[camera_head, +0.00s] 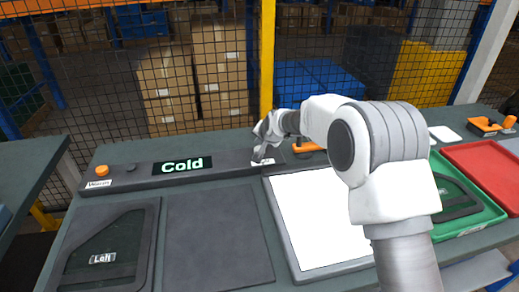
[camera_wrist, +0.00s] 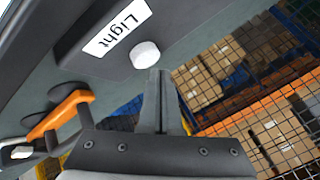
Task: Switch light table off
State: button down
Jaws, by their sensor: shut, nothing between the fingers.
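The light table (camera_head: 318,222) is a bright white panel in a grey frame, right of the middle of the bench in the head view. In the wrist view the bar's end carries a white "Light" label (camera_wrist: 118,28) and a round white button (camera_wrist: 145,53). My gripper (camera_head: 262,150) is at the right end of the bar, above the label. In the wrist view my gripper (camera_wrist: 158,73) is shut and empty, its tips just beside the button. I cannot tell whether they touch.
The bar also has a "Cold" display (camera_head: 182,166) and an orange knob (camera_head: 102,170) near a "Warm" label. An orange-handled tool (camera_wrist: 62,112) lies close to my gripper. Green (camera_head: 484,218) and red (camera_head: 490,170) trays stand right. Wire mesh rises behind the bench.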

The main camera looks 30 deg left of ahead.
jog(key=shift+f, duration=0.1)
dwell(0.3)
jog(key=shift+f+b, duration=0.35)
jog(key=shift+b, duration=0.05)
jog(key=shift+f+b, duration=0.4)
jog(key=shift+f, duration=0.2)
dwell(0.8)
jog(key=shift+r, duration=0.15)
jog(key=shift+r+p, duration=0.45)
jog(key=shift+r, duration=0.4)
jog(key=shift+r+p, duration=1.4)
jog(key=shift+r, duration=1.15)
